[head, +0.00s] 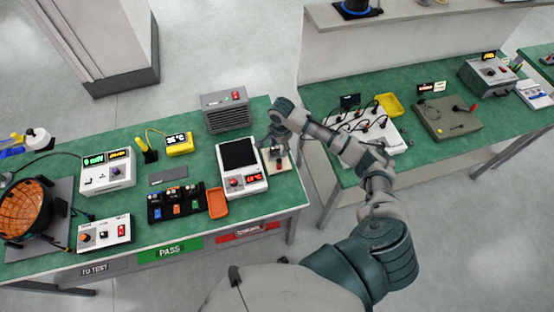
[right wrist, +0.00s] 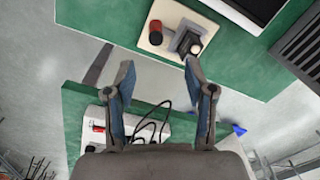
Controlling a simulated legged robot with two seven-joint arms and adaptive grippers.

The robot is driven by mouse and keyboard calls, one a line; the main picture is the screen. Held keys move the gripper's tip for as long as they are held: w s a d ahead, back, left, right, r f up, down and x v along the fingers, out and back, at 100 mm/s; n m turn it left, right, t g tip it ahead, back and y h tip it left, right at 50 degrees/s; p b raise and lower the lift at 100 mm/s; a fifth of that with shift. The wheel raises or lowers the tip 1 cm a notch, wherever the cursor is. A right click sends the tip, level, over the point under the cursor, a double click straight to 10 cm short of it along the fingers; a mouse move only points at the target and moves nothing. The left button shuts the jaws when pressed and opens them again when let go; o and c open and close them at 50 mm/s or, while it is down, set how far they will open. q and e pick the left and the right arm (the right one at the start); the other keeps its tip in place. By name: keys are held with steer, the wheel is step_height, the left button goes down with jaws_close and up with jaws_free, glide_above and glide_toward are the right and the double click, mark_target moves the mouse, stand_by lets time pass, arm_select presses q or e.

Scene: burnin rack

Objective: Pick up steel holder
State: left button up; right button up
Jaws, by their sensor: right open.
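A beige plate (right wrist: 150,38) near the edge of the green bench carries a dark grey metal piece with a pale round top (right wrist: 190,44), which looks like the steel holder. In the head view the plate (head: 287,163) is partly hidden by my right gripper (head: 277,146). In the right wrist view my right gripper (right wrist: 158,72) is open and empty, its two fingers apart. The grey piece lies beyond the fingertips, nearer the right finger, and does not sit between them. My left gripper is not in view.
A red-topped dark cylinder (right wrist: 156,31) stands on the same plate. A white device with a black screen (head: 240,156) stands just left of the plate, with a grey vented box (head: 226,112) behind it. A floor gap separates the second bench (head: 350,180).

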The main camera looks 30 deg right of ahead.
mark_target(280, 160)
step_height(280, 160, down, 6)
steer(key=shift+w+f, duration=0.15)
steer(key=shift+f, duration=0.05)
steer(key=f, duration=0.5)
steer(key=shift+s+f, duration=0.25)
steer(key=shift+f, duration=0.15)
jaws_close()
